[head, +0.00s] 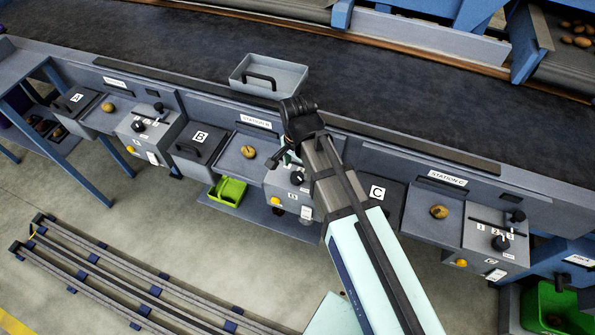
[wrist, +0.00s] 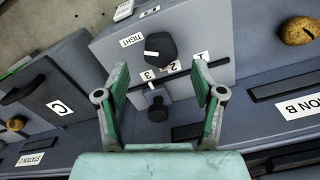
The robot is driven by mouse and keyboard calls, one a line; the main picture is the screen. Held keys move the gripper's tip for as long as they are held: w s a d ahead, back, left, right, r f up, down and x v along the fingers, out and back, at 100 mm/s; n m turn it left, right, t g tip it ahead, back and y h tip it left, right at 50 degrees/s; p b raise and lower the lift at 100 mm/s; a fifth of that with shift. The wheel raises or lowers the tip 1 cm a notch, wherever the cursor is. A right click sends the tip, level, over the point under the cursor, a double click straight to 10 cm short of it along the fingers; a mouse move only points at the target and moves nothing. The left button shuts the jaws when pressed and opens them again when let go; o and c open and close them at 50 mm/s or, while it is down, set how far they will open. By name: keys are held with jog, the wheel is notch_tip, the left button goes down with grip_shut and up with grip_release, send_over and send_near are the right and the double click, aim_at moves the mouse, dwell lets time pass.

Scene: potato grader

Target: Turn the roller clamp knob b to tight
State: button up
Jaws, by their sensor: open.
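The roller clamp knob b (wrist: 163,44) is a dark faceted knob on the grey box of Station B. In the wrist view a white mark shows on its left side, near the TIGHT label (wrist: 130,40). Its exact setting is hard to tell. The knob also shows in the head view (head: 297,178), beside my arm. My gripper (wrist: 160,72) is open, with its two green-lined fingers apart and nothing between them. The knob lies beyond the fingertips, apparently untouched. In the head view my arm hides part of the box.
A black slider bar with labels 1, 2, 3 (wrist: 174,68) and a round black knob (wrist: 158,110) lie near the fingers. A potato (wrist: 298,31) sits on the tray at right. Bin C (wrist: 58,107) is at left. A grey tub (head: 270,75) stands behind.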

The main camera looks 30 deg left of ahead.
aim_at(297, 176)
notch_tip(297, 176, up, 8)
dwell(0.4)
jog(key=shift+f, duration=0.15)
